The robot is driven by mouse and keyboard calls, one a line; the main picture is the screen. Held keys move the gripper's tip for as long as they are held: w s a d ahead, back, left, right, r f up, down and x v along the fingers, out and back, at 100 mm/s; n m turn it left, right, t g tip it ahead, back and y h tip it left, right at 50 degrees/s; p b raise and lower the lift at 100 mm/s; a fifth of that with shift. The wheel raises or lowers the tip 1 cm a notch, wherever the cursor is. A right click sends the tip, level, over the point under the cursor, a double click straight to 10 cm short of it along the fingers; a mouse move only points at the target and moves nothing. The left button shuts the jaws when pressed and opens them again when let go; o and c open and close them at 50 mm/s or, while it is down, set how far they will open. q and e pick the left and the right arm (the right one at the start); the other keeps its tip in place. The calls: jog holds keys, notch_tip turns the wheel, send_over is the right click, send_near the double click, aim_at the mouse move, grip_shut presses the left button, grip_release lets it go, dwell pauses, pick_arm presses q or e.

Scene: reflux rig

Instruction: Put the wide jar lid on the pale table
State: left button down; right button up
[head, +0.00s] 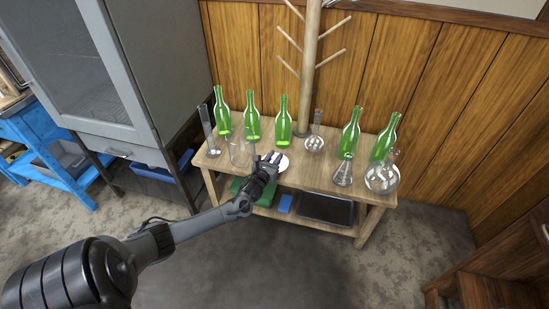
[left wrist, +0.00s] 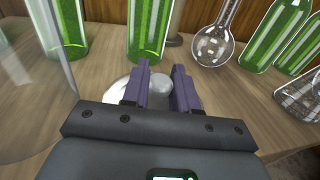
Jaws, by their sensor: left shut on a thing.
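The wide jar lid (head: 284,165) is a pale, round disc at the front edge of the pale wooden table (head: 219,157). My left gripper (head: 275,158) is over it, its arm reaching in from the lower left. In the left wrist view, the purple fingers (left wrist: 161,66) are shut on the lid's pale knob, and part of the lid's rim (left wrist: 120,86) shows beside the left finger. The fingers hide much of the lid. I cannot tell whether it rests on the tabletop or is just above it. My right gripper is not in view.
Several green bottles (head: 283,118) stand along the table's back. A clear jar (head: 238,150) and tall cylinder (head: 206,128) are left of my gripper; glass flasks (head: 382,178) are right. A wooden peg stand (head: 305,80) rises behind. Some front tabletop right of the lid is bare.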

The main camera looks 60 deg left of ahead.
pick_arm(q)
jog(key=shift+f, duration=0.4)
jog(key=c, duration=0.9)
grip_release()
jog(key=shift+s+f, duration=0.1)
jog(key=shift+f, duration=0.05)
